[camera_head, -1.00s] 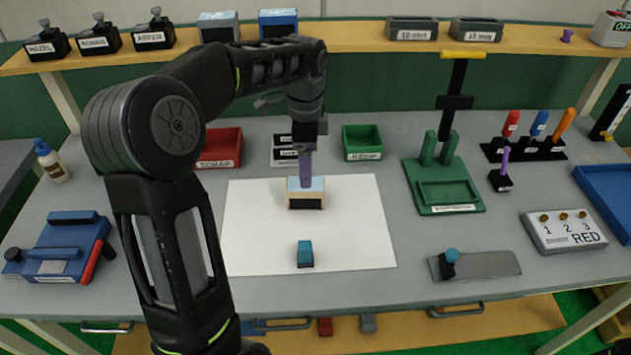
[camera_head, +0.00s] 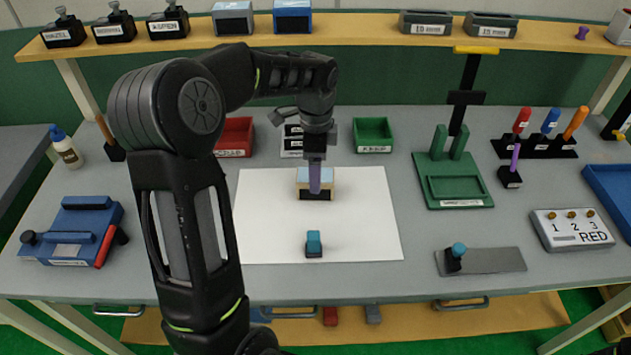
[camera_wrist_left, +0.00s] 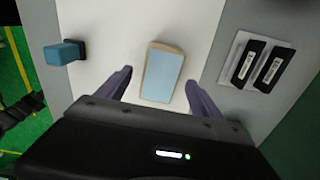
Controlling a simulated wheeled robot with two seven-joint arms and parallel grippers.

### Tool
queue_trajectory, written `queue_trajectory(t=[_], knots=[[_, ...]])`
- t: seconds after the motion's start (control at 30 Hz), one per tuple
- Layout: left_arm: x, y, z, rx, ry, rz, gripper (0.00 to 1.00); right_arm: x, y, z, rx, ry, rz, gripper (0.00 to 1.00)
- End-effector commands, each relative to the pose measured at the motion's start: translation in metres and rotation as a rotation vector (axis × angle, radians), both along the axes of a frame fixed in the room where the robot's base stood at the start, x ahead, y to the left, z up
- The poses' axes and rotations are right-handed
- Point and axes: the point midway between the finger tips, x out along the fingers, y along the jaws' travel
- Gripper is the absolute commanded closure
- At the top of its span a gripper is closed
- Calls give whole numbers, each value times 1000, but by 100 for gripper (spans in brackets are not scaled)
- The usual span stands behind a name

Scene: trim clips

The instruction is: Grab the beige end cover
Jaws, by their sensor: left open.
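The beige end cover (camera_head: 303,191) is a small block with beige sides, a light blue top and a dark front face. It lies on the white sheet in the middle of the table. It also shows in the left wrist view (camera_wrist_left: 162,75), with its blue top facing the camera. My left gripper (camera_head: 315,191) points down over it, and its purple fingers hide part of the cover. In the left wrist view the left gripper (camera_wrist_left: 159,78) is open, with one finger on each side of the cover and gaps to both. I cannot tell how far down the fingertips reach. My right gripper is not in view.
A small blue-topped block (camera_head: 314,244) stands on the white sheet (camera_head: 365,225) in front of the cover. Behind are a red bin (camera_head: 233,137), dark labelled pieces (camera_head: 292,140) and a green bin (camera_head: 374,135). A green fixture (camera_head: 455,185) stands to the right.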

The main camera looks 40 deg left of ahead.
Motion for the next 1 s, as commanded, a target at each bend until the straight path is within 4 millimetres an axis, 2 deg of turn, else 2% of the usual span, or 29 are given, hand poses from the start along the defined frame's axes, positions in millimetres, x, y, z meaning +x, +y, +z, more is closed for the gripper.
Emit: queue_trajectory(t=[0.03,0.13,0.27,0.83,1.0], knots=[[-1,0,-6,-2,6,0,24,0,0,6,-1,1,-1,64],[-1,1,-21,0,4,-1,24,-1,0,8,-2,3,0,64],[0,1,-31,0,1,1,24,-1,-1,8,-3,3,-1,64],[0,1,-31,0,0,0,24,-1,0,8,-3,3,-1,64],[0,1,-31,0,0,0,37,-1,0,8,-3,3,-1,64]])
